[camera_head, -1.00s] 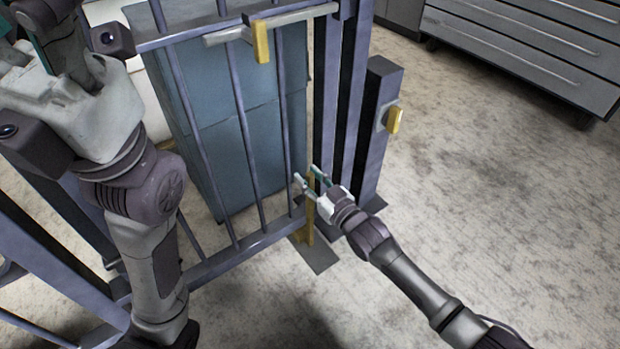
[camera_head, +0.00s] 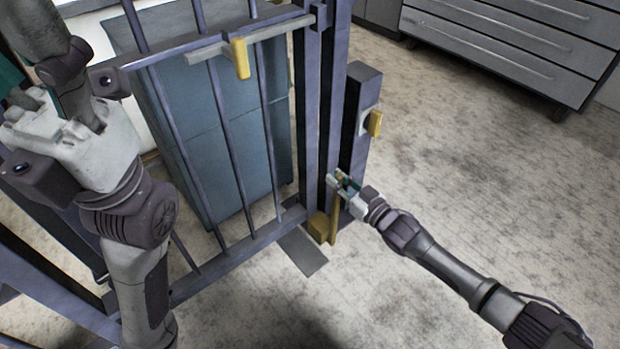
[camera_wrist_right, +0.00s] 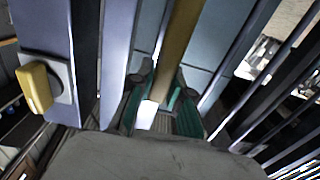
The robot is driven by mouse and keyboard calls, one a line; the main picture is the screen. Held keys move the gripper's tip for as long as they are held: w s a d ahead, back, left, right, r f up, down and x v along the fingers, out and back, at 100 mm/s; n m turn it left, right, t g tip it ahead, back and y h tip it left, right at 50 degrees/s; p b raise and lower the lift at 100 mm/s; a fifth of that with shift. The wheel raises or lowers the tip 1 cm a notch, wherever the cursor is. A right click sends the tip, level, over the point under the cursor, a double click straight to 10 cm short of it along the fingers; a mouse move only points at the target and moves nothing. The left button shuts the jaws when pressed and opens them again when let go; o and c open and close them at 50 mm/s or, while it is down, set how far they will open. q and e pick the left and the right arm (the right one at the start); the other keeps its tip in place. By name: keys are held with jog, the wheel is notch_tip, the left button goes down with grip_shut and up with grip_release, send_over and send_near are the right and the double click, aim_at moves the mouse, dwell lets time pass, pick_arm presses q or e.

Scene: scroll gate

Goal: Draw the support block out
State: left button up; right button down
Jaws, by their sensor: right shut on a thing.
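The support block (camera_head: 318,228) is yellow and sits low at the foot of the gate posts, with a thin upright yellow handle (camera_head: 335,216) on its right side. My right gripper (camera_head: 341,183) is shut on the upper part of this handle. In the right wrist view, the yellow bar (camera_wrist_right: 181,45) runs between the two teal-padded fingers (camera_wrist_right: 165,112). The barred purple-grey gate (camera_head: 226,135) stands left of the block. My left gripper (camera_head: 70,140) is large and close to the camera at the left; its fingertips are not clear.
A short post (camera_head: 360,120) with a yellow knob (camera_head: 375,123) stands just behind my right gripper. A yellow latch handle (camera_head: 240,58) hangs on the gate's top rail. A blue-grey cabinet (camera_head: 205,150) stands behind the bars. Open floor (camera_head: 480,190) lies to the right.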

jog(key=shift+w+d, duration=0.15)
jog(key=shift+d, duration=1.3)
jog(key=c, duration=1.1)
grip_release()
jog(key=shift+d, duration=0.15)
jog(key=v, duration=1.2)
